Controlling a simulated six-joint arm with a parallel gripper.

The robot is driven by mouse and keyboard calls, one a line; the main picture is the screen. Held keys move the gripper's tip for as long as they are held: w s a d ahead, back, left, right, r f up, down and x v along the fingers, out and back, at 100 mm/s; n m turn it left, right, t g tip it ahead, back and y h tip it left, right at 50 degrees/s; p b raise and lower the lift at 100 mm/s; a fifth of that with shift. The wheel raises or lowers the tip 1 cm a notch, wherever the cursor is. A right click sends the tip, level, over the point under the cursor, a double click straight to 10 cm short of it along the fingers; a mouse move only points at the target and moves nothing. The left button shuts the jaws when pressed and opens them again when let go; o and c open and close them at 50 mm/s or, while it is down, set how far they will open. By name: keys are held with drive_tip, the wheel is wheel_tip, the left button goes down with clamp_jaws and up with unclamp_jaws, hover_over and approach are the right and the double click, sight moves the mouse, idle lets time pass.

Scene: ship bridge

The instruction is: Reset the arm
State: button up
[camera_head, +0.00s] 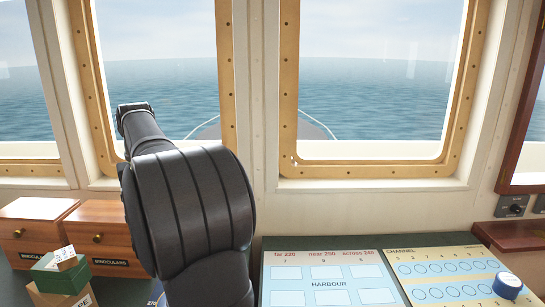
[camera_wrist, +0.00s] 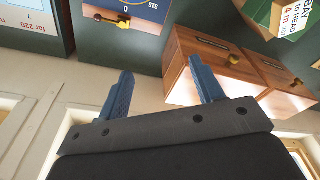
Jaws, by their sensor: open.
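My gripper (camera_wrist: 160,72) shows in the wrist view with its two blue fingers apart and nothing between them. It points over the counter with the wooden binoculars boxes (camera_wrist: 212,60). In the head view my dark arm rises in front of the window and its far end is up at the left. The gripper itself cannot be made out there.
Two wooden binoculars boxes (camera_head: 105,235) stand at the left. A green box (camera_head: 62,276) with a label block (camera_head: 65,258) sits before them. A harbour board (camera_head: 325,272) and a channel board (camera_head: 455,275) with a blue round piece (camera_head: 507,285) lie right.

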drive_tip(key=w+d+f+m, duration=0.1)
drive_tip(key=d+f+m, duration=0.1)
drive_tip(key=d, duration=1.2)
drive_tip(key=w+d+f+m+h, duration=0.1)
drive_tip(key=d+f+m, duration=0.2)
drive_tip(key=d, duration=1.1)
drive_tip(key=w+d+f+m, duration=0.1)
drive_tip(key=d+f+m, duration=0.2)
drive_tip(key=d, duration=1.1)
drive_tip(key=m, duration=0.3)
drive_tip(key=shift+w+d+h, duration=0.25)
drive_tip(key=shift+d+h, duration=0.05)
drive_tip(key=shift+f, duration=0.1)
